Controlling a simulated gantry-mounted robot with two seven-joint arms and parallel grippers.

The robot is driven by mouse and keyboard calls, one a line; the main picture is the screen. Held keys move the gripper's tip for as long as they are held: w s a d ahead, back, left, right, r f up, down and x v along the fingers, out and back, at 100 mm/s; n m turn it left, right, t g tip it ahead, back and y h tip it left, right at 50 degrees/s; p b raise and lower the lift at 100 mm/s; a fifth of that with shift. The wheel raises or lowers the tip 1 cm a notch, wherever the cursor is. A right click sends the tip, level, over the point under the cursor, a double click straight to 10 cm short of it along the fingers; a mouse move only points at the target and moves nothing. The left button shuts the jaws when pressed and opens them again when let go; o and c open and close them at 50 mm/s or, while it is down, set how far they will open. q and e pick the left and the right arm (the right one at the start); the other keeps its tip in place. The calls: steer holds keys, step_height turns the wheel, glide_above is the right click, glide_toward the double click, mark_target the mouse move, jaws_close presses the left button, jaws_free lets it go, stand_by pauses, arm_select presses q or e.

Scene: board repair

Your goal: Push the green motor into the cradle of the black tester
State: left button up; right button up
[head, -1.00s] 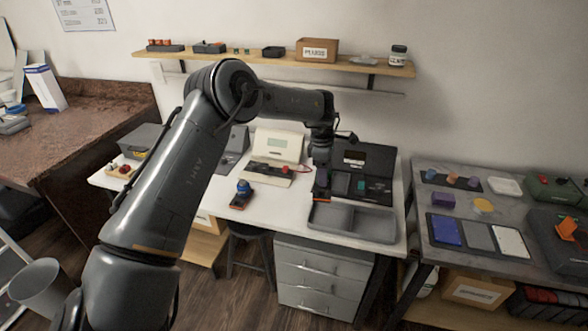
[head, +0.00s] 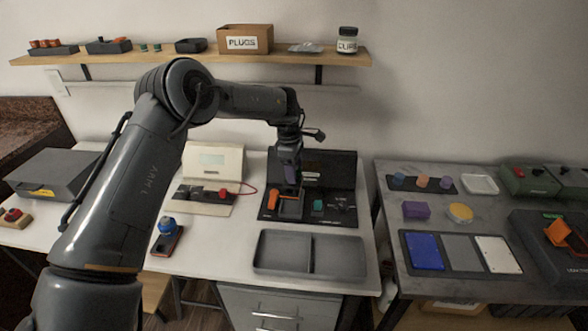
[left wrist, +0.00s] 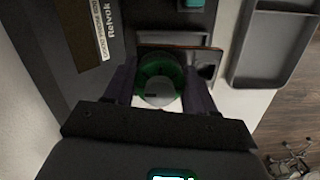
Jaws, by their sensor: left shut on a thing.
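The black tester (head: 338,168) stands at the back of the white bench, with its lid panel upright. My left gripper (head: 290,186) points down over the left part of its base, beside an orange part (head: 272,198). In the left wrist view the green motor (left wrist: 160,68) sits between the two fingers of the left gripper (left wrist: 160,88), which is shut on it. A framed recess (left wrist: 205,62) of the tester lies close by the motor. I cannot tell whether the motor is inside the cradle. In the head view the gripper hides the motor. My right gripper is not in view.
A teal block (head: 318,205) sits on the tester, right of the gripper. A grey two-part tray (head: 345,258) lies in front. A cream meter (head: 213,160) with a red lead stands left. A blue-topped part (head: 167,226) stands at the front left. A shelf (head: 340,55) runs above.

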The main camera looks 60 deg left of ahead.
arm_select(q)
steer(key=shift+d+f+b, duration=0.1)
steer(key=shift+f+b, duration=0.55)
steer(key=shift+f, duration=0.25)
steer(key=shift+f+b, duration=0.75)
steer(key=shift+f, duration=0.2)
steer(key=shift+f+b, duration=0.3)
steer(key=shift+f, duration=0.35)
steer(key=shift+r, duration=0.1)
steer(key=shift+f, duration=0.35)
steer(key=shift+f, duration=0.15)
stand_by(0.8)
steer(key=shift+s+a+f, duration=0.1)
steer(key=shift+a+f, duration=0.1)
steer(key=shift+f, duration=0.05)
stand_by(0.9)
